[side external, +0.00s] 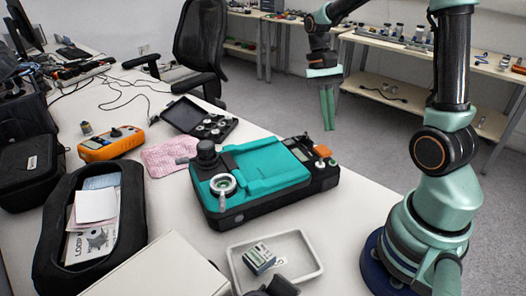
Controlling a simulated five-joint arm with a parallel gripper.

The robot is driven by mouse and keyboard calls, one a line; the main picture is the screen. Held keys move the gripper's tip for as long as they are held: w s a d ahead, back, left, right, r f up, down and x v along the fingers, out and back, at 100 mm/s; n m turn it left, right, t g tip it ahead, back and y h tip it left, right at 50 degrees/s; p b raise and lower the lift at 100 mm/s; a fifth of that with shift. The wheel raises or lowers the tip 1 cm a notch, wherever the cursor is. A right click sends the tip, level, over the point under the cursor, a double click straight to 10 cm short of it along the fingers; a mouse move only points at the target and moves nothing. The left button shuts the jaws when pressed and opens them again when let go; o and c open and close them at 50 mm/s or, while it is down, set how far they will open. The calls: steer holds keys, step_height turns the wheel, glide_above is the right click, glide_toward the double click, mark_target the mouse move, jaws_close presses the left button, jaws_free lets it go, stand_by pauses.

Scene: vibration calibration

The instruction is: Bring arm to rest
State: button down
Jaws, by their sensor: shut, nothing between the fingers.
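My gripper (327,108) hangs in the air in the upper right of the side external view, with its green fingers pointing down. The fingers are shut with nothing between them. It is above and behind the teal and black calibration device (265,168), clear of the table, with the grey floor behind it. The device lies on the white table, with a round silver fitting at its left front and an orange part at its right. My arm stands at the right of the picture.
A white tray (312,254) holding a small grey block (259,259) is in front of the device. An orange meter (111,144), a pink cloth (170,157), an open black case (199,121) and a black bag (129,215) crowd the left. A black chair (203,45) stands behind.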

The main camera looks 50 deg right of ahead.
steer(key=a+r+n+t+h, duration=0.1)
steer(key=a+r+n+t, duration=0.7)
steer(key=a, duration=0.4)
steer(key=shift+n+t+h, duration=0.4)
steer(key=shift+n+t, duration=0.4)
steer(key=shift+n, duration=0.6)
steer(key=shift+w, duration=0.1)
